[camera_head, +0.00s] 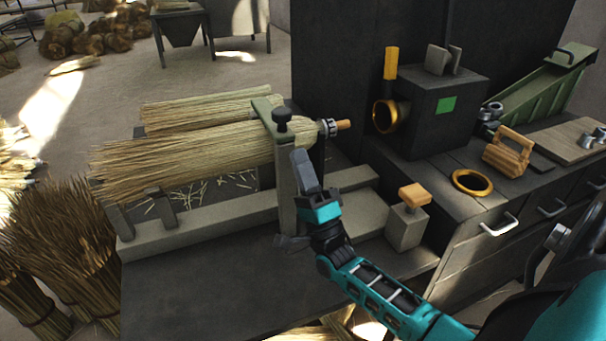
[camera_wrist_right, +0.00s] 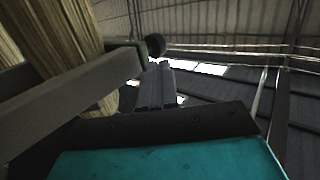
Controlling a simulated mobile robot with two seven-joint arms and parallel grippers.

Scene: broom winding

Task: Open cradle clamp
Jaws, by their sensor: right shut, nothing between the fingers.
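The cradle clamp (camera_head: 267,107) is a green bar with a dark knob (camera_head: 282,119) on a grey post. The bar lies across a bundle of straw (camera_head: 200,155) resting in the cradle. My right gripper (camera_head: 302,158) is shut and empty, its fingers pointing up just in front of the post and below the knob. In the right wrist view the shut fingers (camera_wrist_right: 155,85) point toward the round dark knob (camera_wrist_right: 155,44). Contact between fingers and clamp cannot be told. My left gripper is not in view.
A wooden-handled block (camera_head: 405,227) stands right of my gripper. A dark machine box (camera_head: 435,110) with a brass ring (camera_head: 384,116) stands behind it. The front bench top (camera_head: 220,285) is clear.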

